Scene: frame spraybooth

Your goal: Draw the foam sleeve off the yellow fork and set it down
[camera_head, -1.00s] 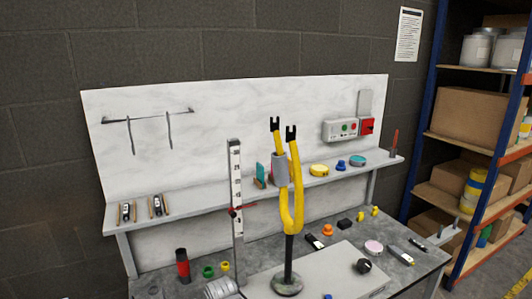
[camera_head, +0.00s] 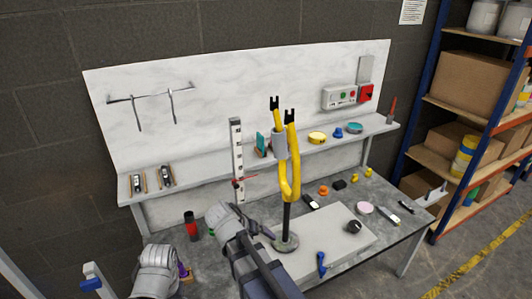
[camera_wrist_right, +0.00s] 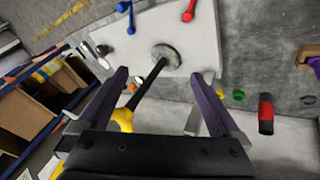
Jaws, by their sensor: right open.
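The yellow fork (camera_head: 292,170) stands upright, prongs up, on a black stem with a round grey base (camera_head: 288,243). The grey foam sleeve (camera_head: 279,146) is around its left prong, below the dark tip. My right gripper (camera_head: 264,266) is low in the head view, left of and nearer than the stem, apart from the sleeve. In the right wrist view its two dark fingers (camera_wrist_right: 163,75) are spread with nothing held between them. The fork's lower yellow part (camera_wrist_right: 122,119) shows there, partly hidden by the gripper body; the sleeve is not visible.
A height gauge (camera_head: 236,145) stands left of the fork. The base rests on a pale board (camera_head: 335,240) with a blue handle (camera_head: 321,262). A red-and-black bottle (camera_head: 191,226) stands left. Small parts lie right of the fork. The rear shelf (camera_head: 215,178) holds tools and discs.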

